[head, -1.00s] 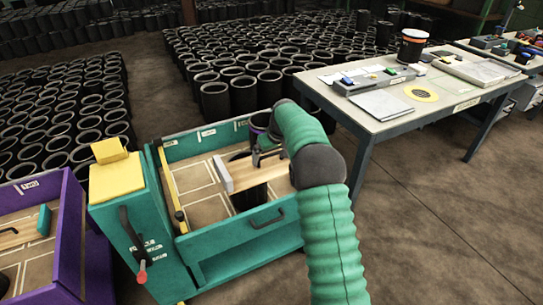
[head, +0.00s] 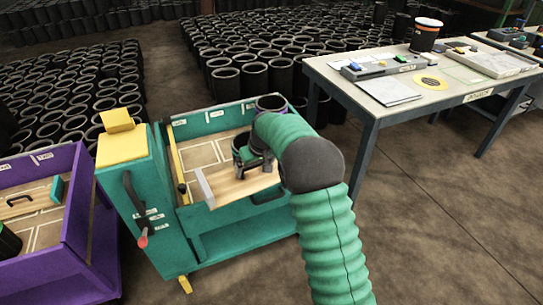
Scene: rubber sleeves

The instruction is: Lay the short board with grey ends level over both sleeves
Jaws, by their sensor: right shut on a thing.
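The short wooden board (head: 235,188) is over the front part of the teal cart, with one grey end (head: 204,187) at its left. Its right end is hidden behind my arm. My right gripper (head: 254,167) is shut on the board near its middle. A dark sleeve (head: 239,141) with a green band stands just behind the board, partly hidden by the gripper. Another dark sleeve (head: 271,102) shows farther back, partly behind my green arm. I cannot tell whether the board touches a sleeve. My left gripper is not in view.
The teal cart (head: 225,224) has raised walls and a yellow-topped post (head: 123,146) at its left. A work table (head: 372,108) stands at right. Open floor lies at front right.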

